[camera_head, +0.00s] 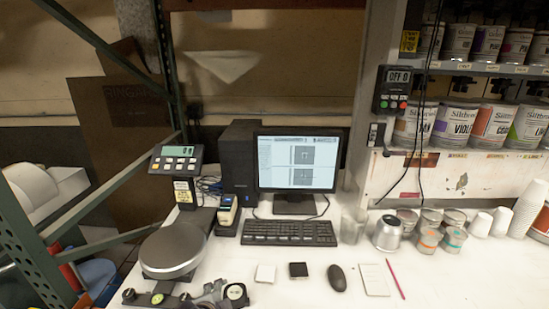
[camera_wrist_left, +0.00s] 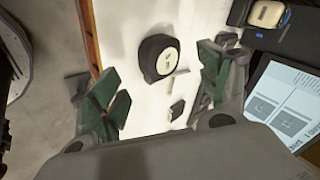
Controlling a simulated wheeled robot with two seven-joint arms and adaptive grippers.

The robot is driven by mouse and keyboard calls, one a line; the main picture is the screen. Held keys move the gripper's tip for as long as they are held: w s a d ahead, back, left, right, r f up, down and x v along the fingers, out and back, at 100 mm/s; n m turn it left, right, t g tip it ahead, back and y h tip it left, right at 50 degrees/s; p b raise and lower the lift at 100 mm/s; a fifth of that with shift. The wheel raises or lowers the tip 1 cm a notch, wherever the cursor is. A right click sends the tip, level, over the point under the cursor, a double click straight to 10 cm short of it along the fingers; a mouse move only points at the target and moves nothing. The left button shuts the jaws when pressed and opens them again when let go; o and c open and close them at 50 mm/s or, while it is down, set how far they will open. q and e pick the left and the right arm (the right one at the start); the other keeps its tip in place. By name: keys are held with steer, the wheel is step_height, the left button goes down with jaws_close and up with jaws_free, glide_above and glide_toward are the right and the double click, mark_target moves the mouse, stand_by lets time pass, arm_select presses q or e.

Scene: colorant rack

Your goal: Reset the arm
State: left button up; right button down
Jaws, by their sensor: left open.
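My left gripper (camera_wrist_left: 162,75) shows in the left wrist view, with its two green-padded fingers spread wide apart. Nothing is between the pads. Beyond the fingers, a black round-faced device (camera_wrist_left: 160,57) lies on the white table, apart from them. In the head view, grey and black jointed parts (camera_head: 210,294) show at the bottom edge beside a round-faced device (camera_head: 235,293); I cannot tell whether these parts are my gripper. My right gripper is in neither view.
A scale (camera_head: 172,251) stands at the table's left. A monitor (camera_head: 300,165), keyboard (camera_head: 290,233) and scanner (camera_head: 227,211) are at the back. Cans (camera_head: 387,234) and cups (camera_head: 527,210) stand at right, below a shelf of paint tins (camera_head: 454,122).

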arm_select(q)
steer(key=s+a+f+n+g, duration=0.2)
steer(key=s+a+f+n, duration=0.15)
steer(key=s+n, duration=0.3)
steer(key=s+a+f+n+g, duration=0.3)
steer(key=s+a+n, duration=0.1)
steer(key=s+n, duration=0.25)
steer(key=s+f+m+g+b, duration=0.1)
steer(key=s+f, duration=0.2)
steer(key=f, duration=3.2)
steer(key=s+a+f+b, duration=0.1)
steer(key=s+a+f, duration=0.1)
steer(key=s+f, duration=0.8)
steer(key=s+a+f+g, duration=0.1)
steer(key=s+a+f, duration=0.1)
steer(key=s+f, duration=0.8)
steer(key=s, duration=0.2)
steer(key=shift+s+a+f+y+b, duration=0.3)
steer(key=shift+s+f+y+b, duration=0.05)
steer(key=shift+f+y, duration=0.05)
